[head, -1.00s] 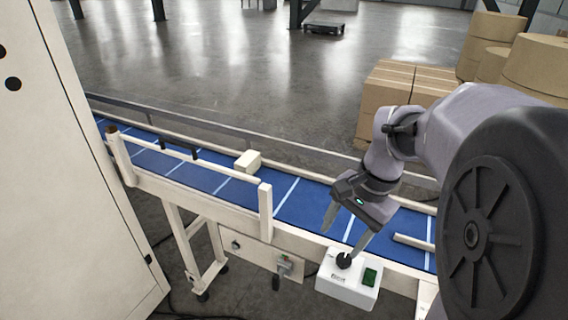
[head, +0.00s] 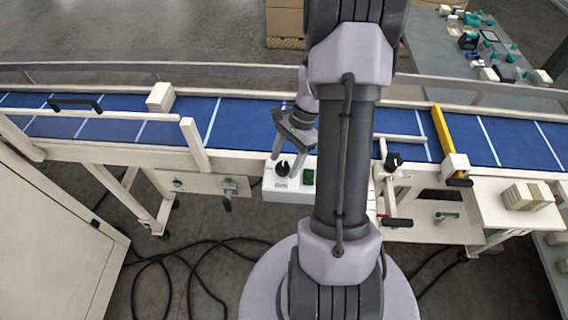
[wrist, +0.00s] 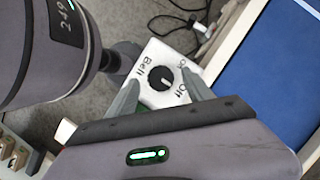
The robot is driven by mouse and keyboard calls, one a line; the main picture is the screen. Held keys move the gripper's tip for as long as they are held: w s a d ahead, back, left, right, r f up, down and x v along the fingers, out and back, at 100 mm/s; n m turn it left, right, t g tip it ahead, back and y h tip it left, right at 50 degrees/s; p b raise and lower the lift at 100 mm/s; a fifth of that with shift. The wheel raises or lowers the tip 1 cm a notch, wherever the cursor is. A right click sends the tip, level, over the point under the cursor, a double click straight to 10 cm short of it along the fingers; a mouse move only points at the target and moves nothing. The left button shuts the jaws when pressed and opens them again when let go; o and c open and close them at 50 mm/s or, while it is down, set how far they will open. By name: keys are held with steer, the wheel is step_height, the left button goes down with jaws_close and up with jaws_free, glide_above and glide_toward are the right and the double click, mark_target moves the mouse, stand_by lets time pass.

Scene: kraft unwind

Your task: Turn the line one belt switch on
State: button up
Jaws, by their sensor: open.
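The belt switch is a black rotary knob (head: 282,168) on a white box (head: 282,193) at the front edge of the conveyor. In the wrist view the knob (wrist: 162,79) is surrounded by the printed words "Belt", "Off" and what looks like "On". A pale mark on the knob seems to face the "Off" side, but it is small. My gripper (head: 287,164) is open over the box. In the wrist view its fingertips (wrist: 160,81) stand on either side of the knob; I cannot tell whether they touch it.
A green button (head: 308,177) sits on the box right of the knob. The blue conveyor (head: 240,122) runs behind, carrying a pale block (head: 160,97). A yellow bar (head: 446,135) crosses it at right. Small boxes (head: 528,196) rest on a right-hand shelf. Black cables (head: 190,260) lie on the floor.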

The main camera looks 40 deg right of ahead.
steer(key=shift+a+f, duration=0.2)
steer(key=shift+f, duration=0.25)
